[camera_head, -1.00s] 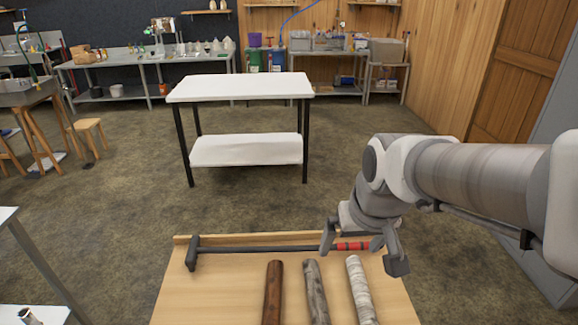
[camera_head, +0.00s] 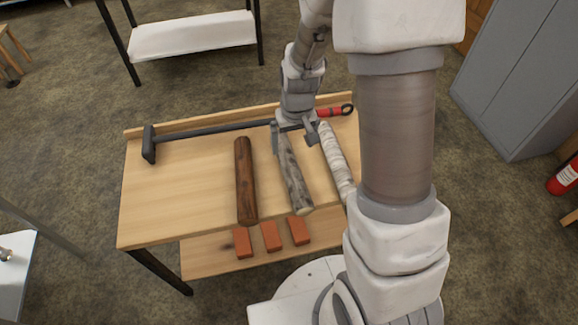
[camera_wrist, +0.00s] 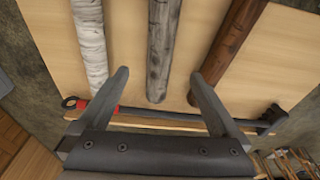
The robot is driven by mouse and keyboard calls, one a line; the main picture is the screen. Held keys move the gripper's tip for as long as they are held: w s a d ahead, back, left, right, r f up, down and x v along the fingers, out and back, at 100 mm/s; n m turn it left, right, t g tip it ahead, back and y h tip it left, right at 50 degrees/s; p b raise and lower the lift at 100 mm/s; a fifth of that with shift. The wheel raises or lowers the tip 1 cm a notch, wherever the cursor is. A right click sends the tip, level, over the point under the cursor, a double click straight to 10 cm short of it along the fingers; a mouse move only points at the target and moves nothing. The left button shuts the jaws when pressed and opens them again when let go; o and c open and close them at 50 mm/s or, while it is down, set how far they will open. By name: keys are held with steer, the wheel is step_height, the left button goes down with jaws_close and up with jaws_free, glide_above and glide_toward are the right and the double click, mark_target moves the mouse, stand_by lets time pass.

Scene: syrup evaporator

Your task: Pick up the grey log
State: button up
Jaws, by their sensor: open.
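The grey log (camera_head: 294,178) lies on the wooden table between a brown log (camera_head: 245,180) and a whitish birch log (camera_head: 337,160). My gripper (camera_head: 294,137) is open over the far end of the grey log. In the wrist view, the grey log (camera_wrist: 160,45) runs down the middle, its end between the spread fingers of my gripper (camera_wrist: 158,84). The birch log (camera_wrist: 91,45) is left of the fingers and the brown log (camera_wrist: 226,45) is right. I cannot tell the exact height of the fingers above the table.
A black bar tool with a red grip (camera_head: 210,130) lies along the table's back lip, close to my fingers. Several orange bricks (camera_head: 271,236) sit on the lower shelf. A white table (camera_head: 190,38) stands behind, and a grey cabinet (camera_head: 525,70) at right.

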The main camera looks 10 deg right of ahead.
mark_target(291, 165)
steer(key=f+b, duration=0.1)
steer(key=f, duration=0.3)
steer(key=w+f+b, duration=0.1)
steer(key=f, duration=0.3)
steer(key=w+f+b, duration=0.1)
steer(key=f+b, duration=0.1)
steer(key=f, duration=0.3)
steer(key=shift+a, duration=0.1)
jaws_close()
